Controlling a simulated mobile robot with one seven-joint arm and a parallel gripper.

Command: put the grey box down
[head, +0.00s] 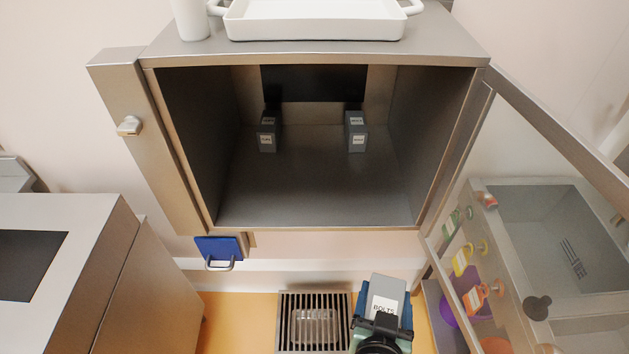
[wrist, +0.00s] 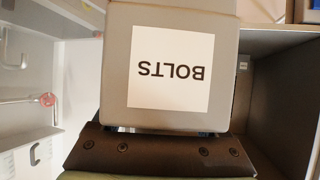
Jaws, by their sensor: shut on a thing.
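A grey box (head: 386,293) with a white "BOLTS" label is held in my gripper (head: 382,318) at the bottom of the head view, in front of and below the open cabinet. In the wrist view the grey box (wrist: 170,67) fills the middle, its label upside down. My gripper is shut on it; the fingers are mostly hidden by the box. The cabinet (head: 310,62) is open, with a bare floor at its front. Two more grey labelled boxes, a left one (head: 267,136) and a right one (head: 357,138), stand inside toward the back.
A glass door (head: 545,150) stands open at the right. A white tray (head: 315,32) and a white cup (head: 189,20) sit on the cabinet top. A blue object with a handle (head: 219,248) is below the cabinet's left corner. A slatted grate (head: 285,318) lies left of my gripper.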

